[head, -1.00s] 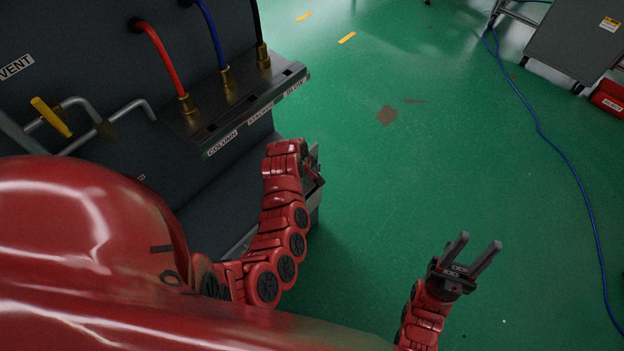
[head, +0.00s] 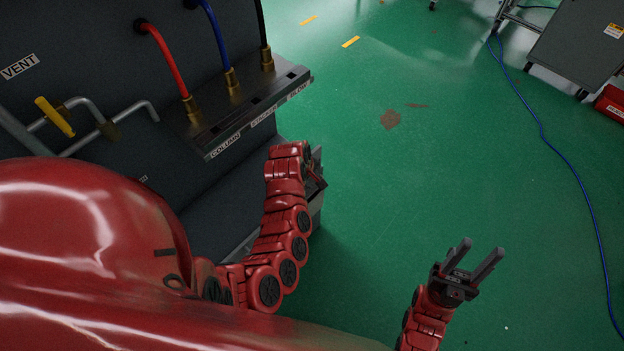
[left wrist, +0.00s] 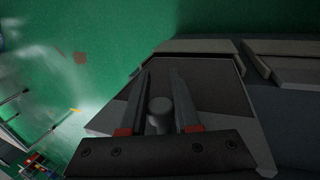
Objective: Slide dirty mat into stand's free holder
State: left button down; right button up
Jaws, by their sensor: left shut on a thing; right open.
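My left gripper (left wrist: 161,72) shows in the left wrist view with a grey round knob (left wrist: 159,108) between its fingers, and it is shut on that knob. Beyond the fingers is a dark flat panel (left wrist: 212,88) with a lighter grey edge; I cannot tell whether it is the mat or part of a stand. In the head view my left gripper (head: 316,182) is at the right end of the dark cabinet, its fingers mostly hidden. My right gripper (head: 473,257) is open and empty above the green floor. No mat or free holder can be clearly made out.
The dark cabinet (head: 90,90) with hoses, pipes and a labelled ledge (head: 240,115) fills the left. A blue cable (head: 540,130) crosses the floor at the right. A grey cart (head: 580,45) and red box (head: 612,103) stand far right.

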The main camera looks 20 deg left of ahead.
pick_arm(q)
jog(key=shift+f+b, duration=0.25)
jog(key=shift+b, duration=0.05)
dwell(0.4)
notch_tip(320, 180, down, 4)
jog(key=b, duration=0.2)
jog(key=shift+r+b, duration=0.2)
jog(key=shift+b, duration=0.15)
dwell(0.4)
dwell(0.3)
notch_tip(320, 180, down, 11)
jog(key=b, duration=0.7)
jog(key=shift+b, duration=0.3)
dwell(0.4)
jog(key=c, duration=0.6)
grip_release()
